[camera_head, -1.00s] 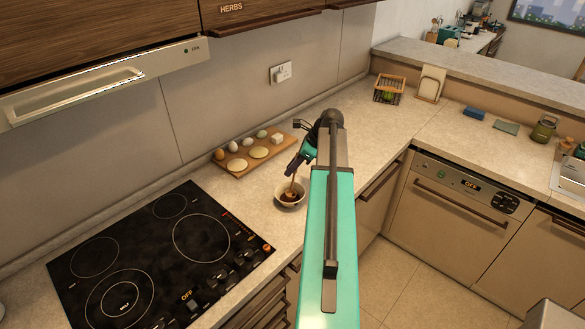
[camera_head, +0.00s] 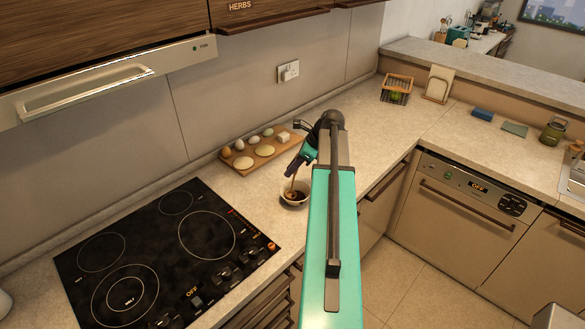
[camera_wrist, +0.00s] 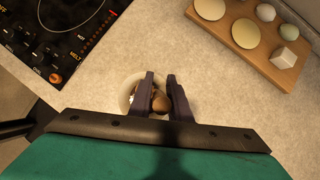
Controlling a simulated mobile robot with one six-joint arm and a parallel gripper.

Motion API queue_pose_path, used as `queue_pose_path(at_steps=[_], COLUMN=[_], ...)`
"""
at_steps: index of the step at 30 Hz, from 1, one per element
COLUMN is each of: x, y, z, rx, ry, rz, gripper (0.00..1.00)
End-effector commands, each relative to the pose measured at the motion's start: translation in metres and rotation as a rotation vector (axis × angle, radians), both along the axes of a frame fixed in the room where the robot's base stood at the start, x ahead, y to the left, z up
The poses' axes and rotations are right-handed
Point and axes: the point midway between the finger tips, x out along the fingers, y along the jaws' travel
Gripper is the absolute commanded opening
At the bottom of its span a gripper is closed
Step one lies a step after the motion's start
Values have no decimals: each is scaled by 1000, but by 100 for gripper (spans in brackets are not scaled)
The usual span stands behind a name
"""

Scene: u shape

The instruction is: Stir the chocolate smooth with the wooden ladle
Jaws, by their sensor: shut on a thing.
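A small white bowl (camera_head: 296,200) with dark brown chocolate (camera_head: 296,195) in it stands on the counter, right of the cooktop. My gripper (camera_head: 294,173) is above the bowl and shut on the wooden ladle (camera_head: 292,185), whose lower end reaches into the chocolate. In the wrist view my gripper (camera_wrist: 160,103) covers much of the bowl (camera_wrist: 126,92), and the ladle (camera_wrist: 160,101) shows as a brown end between the fingers. The ladle's dipped end is hidden there. I cannot tell how smooth the chocolate is.
A black cooktop (camera_head: 160,262) lies left of the bowl; its display reads OFF. Behind the bowl, a wooden board (camera_head: 238,167) holds several eggs, round pale pieces and a white cube. A wire basket (camera_head: 396,88) stands in the far corner. The counter between board and bowl is clear.

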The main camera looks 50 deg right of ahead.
Motion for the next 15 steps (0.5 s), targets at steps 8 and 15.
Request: queue_pose_path(at_steps=[8, 15], x=[-15, -21], y=[7, 9], z=[0, 0], rx=[0, 1], ry=[-1, -1], rz=[-1, -1], gripper=[0, 0])
